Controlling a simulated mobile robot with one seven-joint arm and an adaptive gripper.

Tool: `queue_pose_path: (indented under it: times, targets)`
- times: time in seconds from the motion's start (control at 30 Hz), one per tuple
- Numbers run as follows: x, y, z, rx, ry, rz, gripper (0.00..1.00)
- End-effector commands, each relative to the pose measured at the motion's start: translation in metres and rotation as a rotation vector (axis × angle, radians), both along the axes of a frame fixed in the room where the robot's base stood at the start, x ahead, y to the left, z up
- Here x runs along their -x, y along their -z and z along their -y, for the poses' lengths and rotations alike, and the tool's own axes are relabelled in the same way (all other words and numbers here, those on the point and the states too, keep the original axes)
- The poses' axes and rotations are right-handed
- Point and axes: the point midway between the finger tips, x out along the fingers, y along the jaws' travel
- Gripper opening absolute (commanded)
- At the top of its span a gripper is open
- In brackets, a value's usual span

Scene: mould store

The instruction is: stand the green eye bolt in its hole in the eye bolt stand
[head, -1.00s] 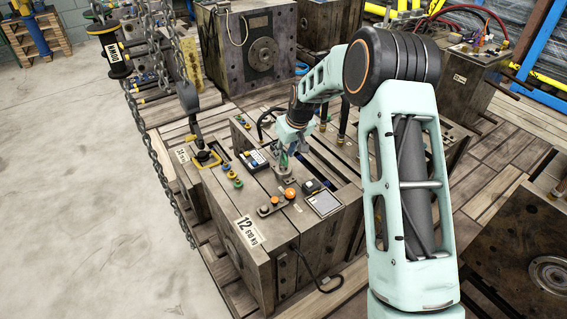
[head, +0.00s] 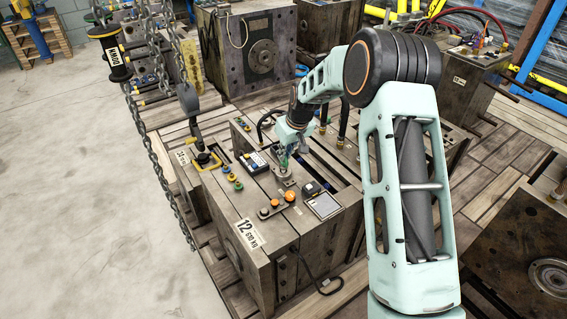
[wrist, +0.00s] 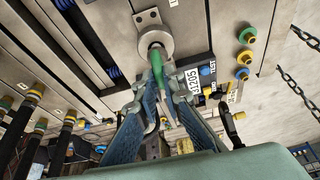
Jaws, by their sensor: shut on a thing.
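The green eye bolt (wrist: 157,68) is held between the two blue fingers of my gripper (wrist: 158,82) in the wrist view. The eye bolt stand (wrist: 150,38) is a round grey steel boss on a small bolted plate. The bolt's far end lies at the boss's opening; I cannot tell how deep it is in. In the head view my gripper (head: 284,155) is low over the block top, with the bolt a small green sliver above the stand (head: 284,181). The fingers partly hide the bolt's eye.
The stand is on a large mould block (head: 235,205). A chain (head: 150,150) hangs at the left.

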Motion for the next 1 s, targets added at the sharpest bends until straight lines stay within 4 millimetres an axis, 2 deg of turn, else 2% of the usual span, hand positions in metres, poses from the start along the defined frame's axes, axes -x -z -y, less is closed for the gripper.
queue_pose_path:
  times: [0.63, 1.0]
  targets:
    - [0.0, -0.035, 0.0, -0.001, 0.0, 0.001, 0.0]
    - [0.0, -0.036, 0.0, -0.001, 0.0, 0.001, 0.0]
